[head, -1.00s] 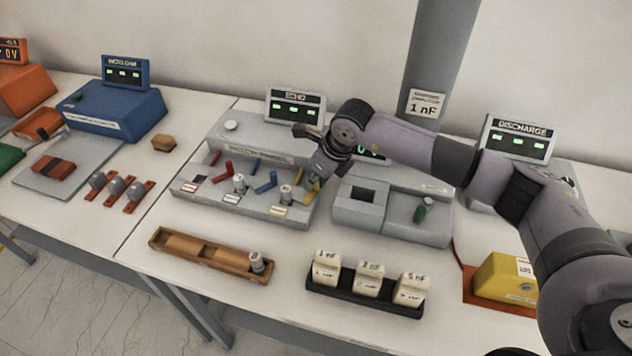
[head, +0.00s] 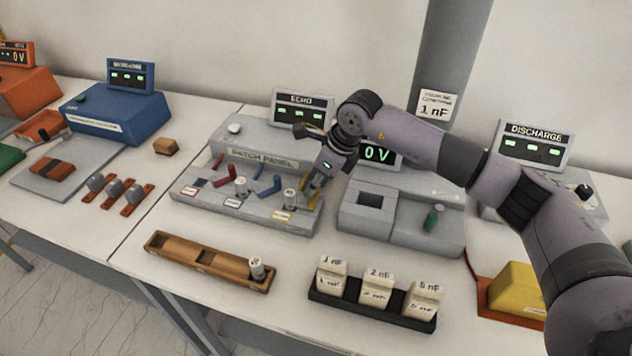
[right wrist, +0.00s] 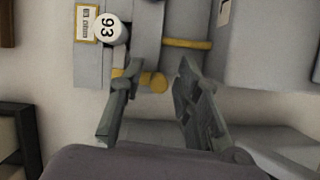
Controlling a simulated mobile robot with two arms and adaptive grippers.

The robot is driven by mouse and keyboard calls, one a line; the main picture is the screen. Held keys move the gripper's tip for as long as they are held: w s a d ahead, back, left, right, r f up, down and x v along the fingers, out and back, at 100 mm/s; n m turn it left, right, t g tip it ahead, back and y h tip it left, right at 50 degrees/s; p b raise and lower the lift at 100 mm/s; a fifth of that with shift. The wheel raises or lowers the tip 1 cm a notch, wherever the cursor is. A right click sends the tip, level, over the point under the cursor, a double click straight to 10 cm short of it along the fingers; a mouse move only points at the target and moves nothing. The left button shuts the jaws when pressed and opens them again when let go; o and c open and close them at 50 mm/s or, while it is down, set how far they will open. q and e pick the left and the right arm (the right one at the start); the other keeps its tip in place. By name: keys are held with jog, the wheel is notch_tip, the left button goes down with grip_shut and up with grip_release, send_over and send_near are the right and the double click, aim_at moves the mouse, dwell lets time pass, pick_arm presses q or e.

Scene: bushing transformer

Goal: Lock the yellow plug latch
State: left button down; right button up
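The patch panel (head: 208,200) is a grey sloped block with red, blue and yellow latch levers. The yellow latch (head: 313,187) is at its right end, partly hidden by my right gripper (head: 313,190). In the right wrist view, the yellow latch (right wrist: 155,82) shows a rounded end between the spread fingers of my right gripper (right wrist: 155,82). The left finger overlaps its yellow part; I cannot tell whether they touch. A gap shows at the right finger. A white plug marked 93 (right wrist: 110,28) stands in the panel beside the yellow-framed label (right wrist: 87,22). My left gripper is not in view.
A grey unit (head: 365,222) with a square recess and a green knob (head: 433,217) stands close right of the panel. A wooden tray (head: 180,248) with one plug and a black rack (head: 345,306) of labelled blocks lie in front.

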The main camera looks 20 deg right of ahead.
dwell(0.3)
jog(key=v, duration=1.2)
jog(key=shift+a, duration=0.1)
